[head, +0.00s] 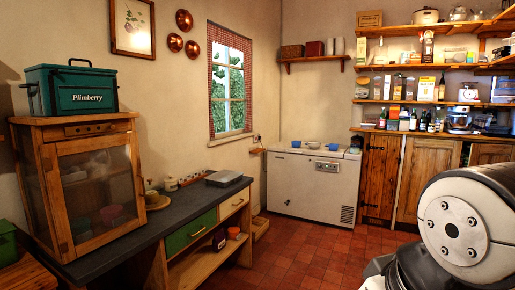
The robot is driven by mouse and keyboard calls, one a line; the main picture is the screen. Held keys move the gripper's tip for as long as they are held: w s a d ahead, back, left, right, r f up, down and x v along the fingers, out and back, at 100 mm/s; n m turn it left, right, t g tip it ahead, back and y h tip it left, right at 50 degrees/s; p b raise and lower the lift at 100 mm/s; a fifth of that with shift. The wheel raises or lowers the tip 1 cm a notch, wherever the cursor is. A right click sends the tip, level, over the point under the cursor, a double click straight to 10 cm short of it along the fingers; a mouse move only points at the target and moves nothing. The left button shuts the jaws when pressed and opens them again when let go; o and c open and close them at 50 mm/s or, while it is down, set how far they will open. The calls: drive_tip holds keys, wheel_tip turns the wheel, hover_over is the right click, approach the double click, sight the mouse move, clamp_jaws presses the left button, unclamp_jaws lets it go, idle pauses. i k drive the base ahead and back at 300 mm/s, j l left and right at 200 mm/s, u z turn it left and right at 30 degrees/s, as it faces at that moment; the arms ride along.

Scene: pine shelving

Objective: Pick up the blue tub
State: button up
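Two small blue bowl-like containers stand on top of the white chest freezer (312,184) at the back: a left one (296,144) and a right one (333,147). They are small and far off, so I cannot tell which is the blue tub. A small item (314,145) sits between them, too small to make out. Part of my own arm fills the lower right corner. My gripper's fingers do not show.
A dark worktop (150,222) with a glazed wooden cabinet (95,180) runs along the left. A teal bin (72,90) marked "Plimberry" tops the cabinet. Loaded pine shelves (430,67) hang at right above wooden cupboards (428,180). Red tiled floor (310,250) is open in the middle.

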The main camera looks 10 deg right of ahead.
sight(333, 146)
drive_tip(key=i+l+z, duration=0.35)
drive_tip(key=i, duration=0.15)
drive_tip(key=i+l+z, duration=0.35)
drive_tip(key=i, duration=0.2)
drive_tip(key=i+z, duration=0.35)
drive_tip(key=i, duration=0.2)
drive_tip(key=i+l, duration=0.1)
drive_tip(key=i, duration=5.35)
drive_tip(key=i+j+z, duration=0.1)
drive_tip(key=i, duration=0.2)
